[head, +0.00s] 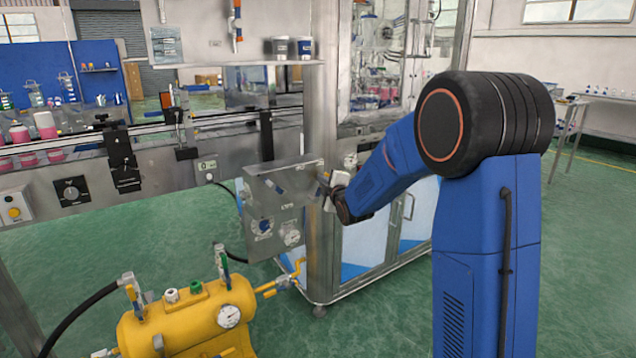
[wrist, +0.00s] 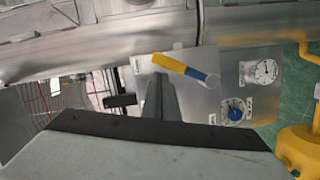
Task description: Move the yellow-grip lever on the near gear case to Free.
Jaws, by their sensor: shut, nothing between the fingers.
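The yellow-grip lever (wrist: 170,63) shows in the wrist view, slanting from upper left to lower right, with a blue part at its lower right end. It lies across a grey metal panel (wrist: 205,100). My gripper (wrist: 160,84) is shut and empty, its narrow dark fingers pointing up in the picture, with the tips just below the yellow grip. I cannot tell if they touch it. In the head view my gripper (head: 328,190) is beside the right edge of the metal case (head: 285,183); I cannot make out the lever there. The Free mark is not readable.
A white gauge (wrist: 264,72) and a blue knob (wrist: 235,109) sit on the panel right of the lever. A yellow tank (head: 190,325) with valves stands below the case. The conveyor (head: 80,145) runs left. A metal post (head: 322,120) rises close by my gripper.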

